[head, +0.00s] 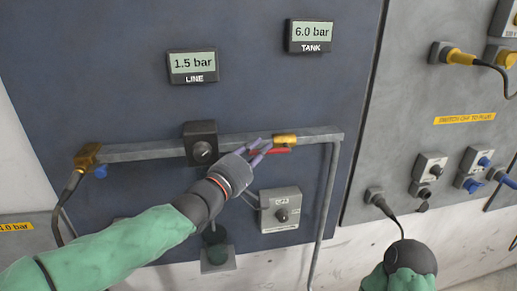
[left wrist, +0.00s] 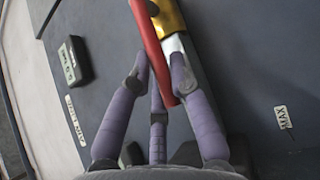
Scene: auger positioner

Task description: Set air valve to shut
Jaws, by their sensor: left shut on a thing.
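The air valve is a brass body (head: 285,140) with a red lever (head: 270,151) on the grey horizontal pipe. The lever lies roughly along the pipe, just below it. In the left wrist view the red lever (left wrist: 150,45) runs beside the brass body (left wrist: 168,18) and down between my fingers. My left gripper (head: 262,146) is shut on the lever; its purple fingers (left wrist: 160,75) sit on both sides of it. My right gripper (head: 410,258) shows only as a dark rounded part at the lower right; its fingers are hidden.
Displays read 1.5 bar, LINE (head: 193,66), and 6.0 bar, TANK (head: 311,36). A black knob box (head: 201,143) sits on the pipe left of the valve. A grey switch box (head: 281,210) is below. Cables and plugs (head: 458,56) hang on the right panel.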

